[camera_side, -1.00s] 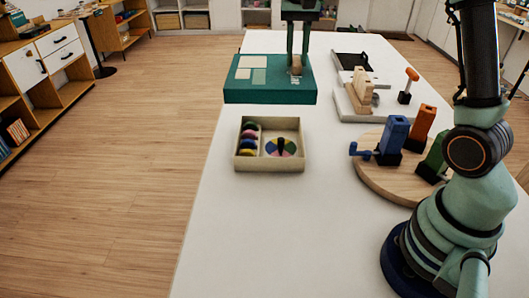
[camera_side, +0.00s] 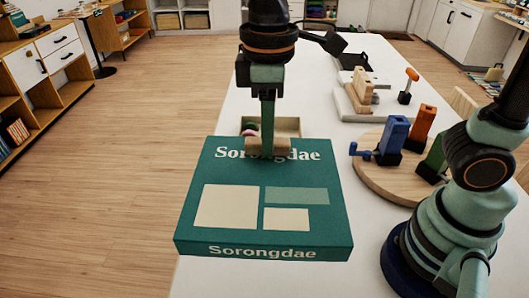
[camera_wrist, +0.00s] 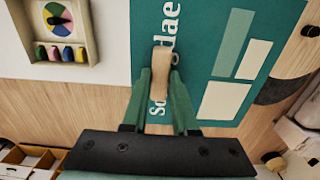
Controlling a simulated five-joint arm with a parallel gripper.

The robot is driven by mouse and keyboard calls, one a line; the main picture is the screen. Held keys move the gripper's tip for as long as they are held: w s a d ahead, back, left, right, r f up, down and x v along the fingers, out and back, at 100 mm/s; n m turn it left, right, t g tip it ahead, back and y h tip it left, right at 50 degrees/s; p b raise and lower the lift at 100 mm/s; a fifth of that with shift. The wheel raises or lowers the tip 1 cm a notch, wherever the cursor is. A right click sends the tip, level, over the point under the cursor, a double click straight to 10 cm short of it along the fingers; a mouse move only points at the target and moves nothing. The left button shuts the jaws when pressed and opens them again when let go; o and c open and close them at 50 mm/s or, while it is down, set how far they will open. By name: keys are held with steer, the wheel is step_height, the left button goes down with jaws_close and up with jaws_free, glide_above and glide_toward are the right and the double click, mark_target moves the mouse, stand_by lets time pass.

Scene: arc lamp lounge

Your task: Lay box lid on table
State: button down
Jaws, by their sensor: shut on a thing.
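The teal box lid (camera_side: 232,165), printed "Sorongdae" with cream panels, hangs from my gripper (camera_side: 268,142) on the near side of the open box (camera_side: 289,125). My gripper is shut on the wooden handle (camera_wrist: 161,70) of the lid. The lid looks raised and roughly level, but its height above the white table (camera_side: 225,275) is hard to tell. It hides the near part of the box in the side view.
A round wooden board (camera_side: 375,190) with blue, orange and green pieces stands just right of the lid. Wooden parts on a white tray (camera_side: 350,108) and an orange-topped mallet (camera_side: 408,85) are farther back. The table's left edge is close to the lid.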

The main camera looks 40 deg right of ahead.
mark_target(268, 169)
step_height(268, 169, down, 20)
steer(key=shift+s+r, duration=0.1)
stand_by(0.5)
steer(key=c, duration=0.7)
jaws_free()
step_height(268, 169, up, 12)
steer(key=shift+r, duration=0.1)
steer(key=d+r+m+t, duration=0.2)
steer(key=d+m, duration=0.1)
steer(key=d, duration=0.2)
steer(key=d+r+m+t, duration=0.1)
steer(key=d+r+m, duration=0.2)
steer(key=d, duration=0.3)
steer(key=w+d+r+m+t, duration=0.1)
steer(key=d+r+m+t, duration=0.1)
steer(key=d, duration=0.4)
steer(key=shift+d+r+m+t, duration=0.3)
steer(key=shift+r+m, duration=0.1)
steer(key=shift+r, duration=0.1)
